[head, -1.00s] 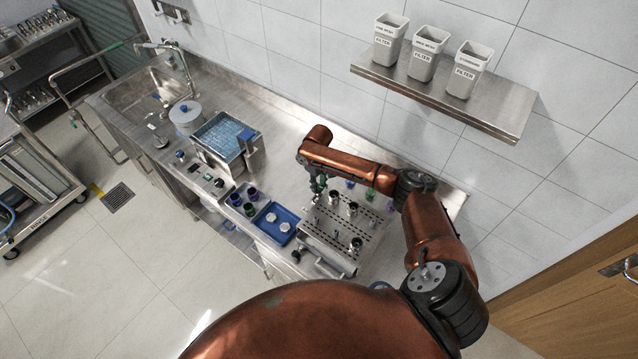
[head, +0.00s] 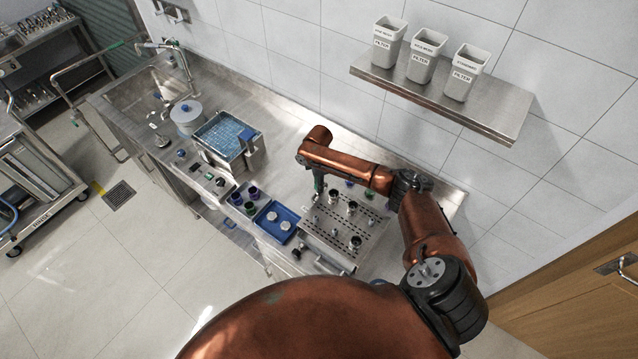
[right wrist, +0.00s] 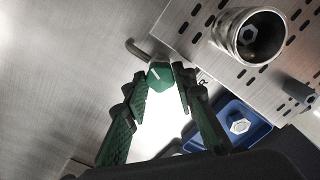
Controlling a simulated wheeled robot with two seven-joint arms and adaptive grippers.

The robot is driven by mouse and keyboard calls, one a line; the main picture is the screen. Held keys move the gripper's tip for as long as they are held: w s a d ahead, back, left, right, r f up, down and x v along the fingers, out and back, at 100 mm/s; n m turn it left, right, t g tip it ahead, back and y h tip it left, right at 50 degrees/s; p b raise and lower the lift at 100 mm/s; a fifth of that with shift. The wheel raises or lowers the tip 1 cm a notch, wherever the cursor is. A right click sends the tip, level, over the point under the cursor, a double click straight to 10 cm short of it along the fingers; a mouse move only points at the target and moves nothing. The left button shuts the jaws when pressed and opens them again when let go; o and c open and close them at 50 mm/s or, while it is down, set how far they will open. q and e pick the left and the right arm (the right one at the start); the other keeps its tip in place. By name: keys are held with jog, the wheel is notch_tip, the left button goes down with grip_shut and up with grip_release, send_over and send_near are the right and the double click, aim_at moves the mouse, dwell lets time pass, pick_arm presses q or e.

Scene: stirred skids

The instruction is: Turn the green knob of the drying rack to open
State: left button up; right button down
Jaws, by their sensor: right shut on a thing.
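The green knob (right wrist: 160,75) with a white line on it sits at the edge of the drying rack, next to a short bent metal pipe, in the right wrist view. My right gripper (right wrist: 163,84) has its green fingers closed on the knob from both sides. The drying rack (right wrist: 186,20) is a slotted steel plate with metal cups. In the head view the rack (head: 326,236) stands on the counter, and my right gripper (head: 319,183) reaches down at its back left corner. The knob is too small and hidden to make out there. My left gripper is not in view.
A blue tray (head: 265,229) with two white pieces lies left of the rack. Purple and green cups (head: 250,208) stand beside it. A water bath (head: 210,150) stands further left. A wall shelf (head: 440,96) holds three filter bins.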

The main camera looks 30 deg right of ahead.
jog(key=n, duration=0.4)
jog(key=shift+w+n, duration=0.1)
jog(key=shift+n, duration=0.2)
jog(key=shift+n+b, duration=0.45)
jog(key=shift+n, duration=1.45)
jog(key=c, duration=1.6)
grip_release()
jog(key=shift+r, duration=4.05)
